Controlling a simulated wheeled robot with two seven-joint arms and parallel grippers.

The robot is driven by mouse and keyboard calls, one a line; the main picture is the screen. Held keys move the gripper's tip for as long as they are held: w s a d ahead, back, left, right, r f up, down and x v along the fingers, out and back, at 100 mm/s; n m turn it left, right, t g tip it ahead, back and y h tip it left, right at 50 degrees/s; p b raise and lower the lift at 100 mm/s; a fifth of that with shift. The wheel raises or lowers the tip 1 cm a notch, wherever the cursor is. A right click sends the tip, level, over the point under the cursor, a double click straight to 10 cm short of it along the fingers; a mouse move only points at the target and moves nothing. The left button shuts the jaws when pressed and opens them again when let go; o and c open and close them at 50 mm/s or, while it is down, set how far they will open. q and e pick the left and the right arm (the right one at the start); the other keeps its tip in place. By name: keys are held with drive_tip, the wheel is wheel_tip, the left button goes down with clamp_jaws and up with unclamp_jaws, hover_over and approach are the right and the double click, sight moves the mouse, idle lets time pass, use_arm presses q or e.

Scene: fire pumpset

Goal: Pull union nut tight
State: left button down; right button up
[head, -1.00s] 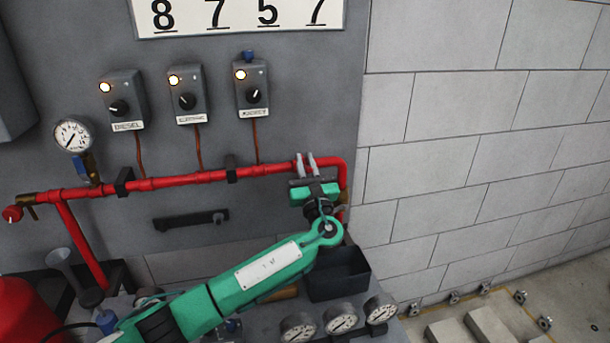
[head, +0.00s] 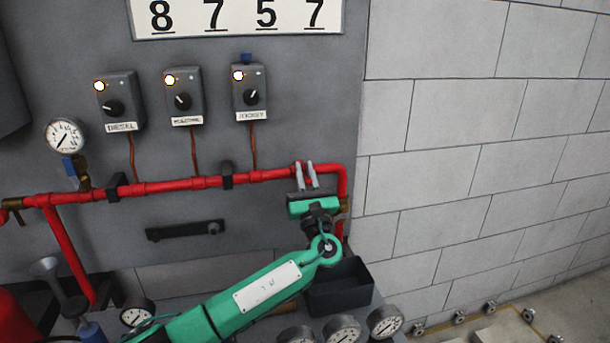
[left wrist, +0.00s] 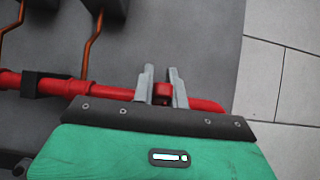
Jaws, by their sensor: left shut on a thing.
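The union nut (left wrist: 163,92) is a red fitting on the red pipe (head: 265,176), near the pipe's right-hand end where it bends down. My left gripper (head: 306,168) reaches it from below, its two grey fingers up on either side of the nut. In the left wrist view the left gripper (left wrist: 162,80) is shut on the nut, which shows between the fingers. The nut's far side is hidden. My right gripper is not in view.
Three control boxes, including the jockey box (head: 250,88), hang above the pipe. A pressure gauge (head: 66,136) stands at left. A black bin (head: 340,286) and several gauges (head: 342,329) are below. A block wall (head: 480,130) is at right.

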use_arm(q)
drive_tip(key=c, duration=1.4)
unclamp_jaws()
